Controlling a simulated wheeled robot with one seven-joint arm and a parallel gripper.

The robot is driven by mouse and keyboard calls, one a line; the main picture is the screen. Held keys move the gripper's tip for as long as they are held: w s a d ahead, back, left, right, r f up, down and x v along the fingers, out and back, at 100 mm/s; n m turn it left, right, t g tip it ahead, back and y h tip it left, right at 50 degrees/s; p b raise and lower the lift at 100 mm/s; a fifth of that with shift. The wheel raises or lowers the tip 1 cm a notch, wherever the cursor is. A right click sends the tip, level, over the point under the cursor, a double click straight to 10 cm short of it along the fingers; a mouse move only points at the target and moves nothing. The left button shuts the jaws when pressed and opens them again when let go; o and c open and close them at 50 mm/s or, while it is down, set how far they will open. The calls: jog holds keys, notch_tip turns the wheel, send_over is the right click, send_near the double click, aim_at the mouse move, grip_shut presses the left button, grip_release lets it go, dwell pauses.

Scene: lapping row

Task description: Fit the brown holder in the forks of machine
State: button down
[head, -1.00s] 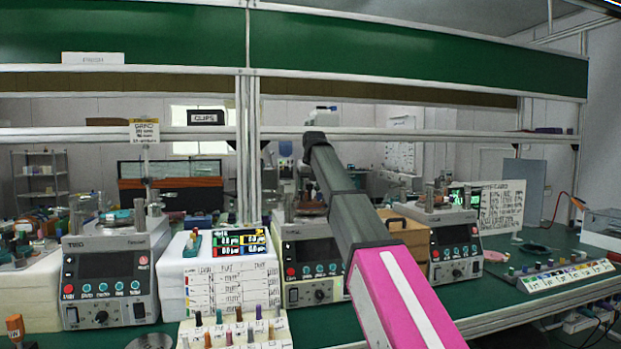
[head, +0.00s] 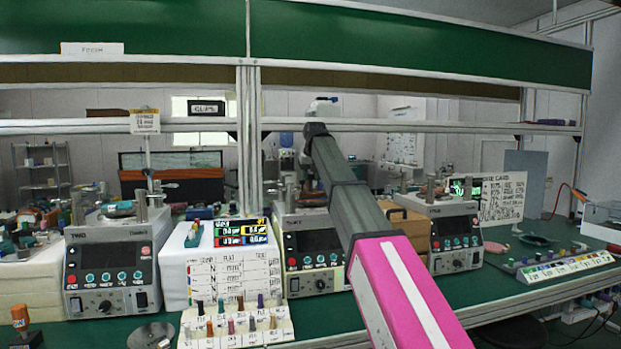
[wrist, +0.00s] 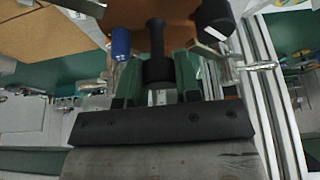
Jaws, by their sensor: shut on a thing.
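In the wrist view my gripper (wrist: 152,96) is shut on a dark, spool-shaped piece (wrist: 157,52). It looks nearly black, so I cannot tell whether it is the brown holder. In the head view my arm reaches over the bench, and its far end is above the middle machine (head: 315,262). My gripper's fingers and the held piece cannot be made out there. The machine has a grey case with a dark screen and posts on top. Its forks are not clearly visible. Brown pegs stand in the white rack (head: 232,335) of coloured pegs.
Similar machines stand at left (head: 110,262) and right (head: 455,240). A white block with cards (head: 215,285) sits left of the middle machine, and a wooden box (head: 405,232) stands right of it. A shelf rail (head: 430,127) crosses behind my arm. Green bench shows in front.

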jog(key=shift+r, duration=1.2)
jog(key=shift+r, duration=1.85)
